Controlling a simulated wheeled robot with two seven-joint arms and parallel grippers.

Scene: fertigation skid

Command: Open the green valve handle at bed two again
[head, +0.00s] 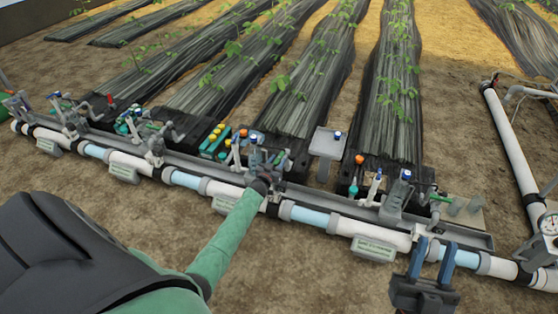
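My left gripper (268,165) reaches over the pipe into the middle valve station, its fingers among small fittings. A green part (286,154) shows just right of its fingers, possibly the valve handle there, but mostly hidden. I cannot tell whether the fingers touch or hold it. Another green handle (439,197) is on the station at the right, and one more (150,125) is at a station further left. The label plates are too small to read. My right gripper (433,249) is at the lower right, fingers apart and empty, in front of the pipe.
A white and blue pipe (310,216) runs across in front of a grey tray. A grey box on a post (328,143) stands right of my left gripper. A gauge (549,224) and more pipe (514,146) are at the right. Planted black-covered beds lie behind; bare soil in front.

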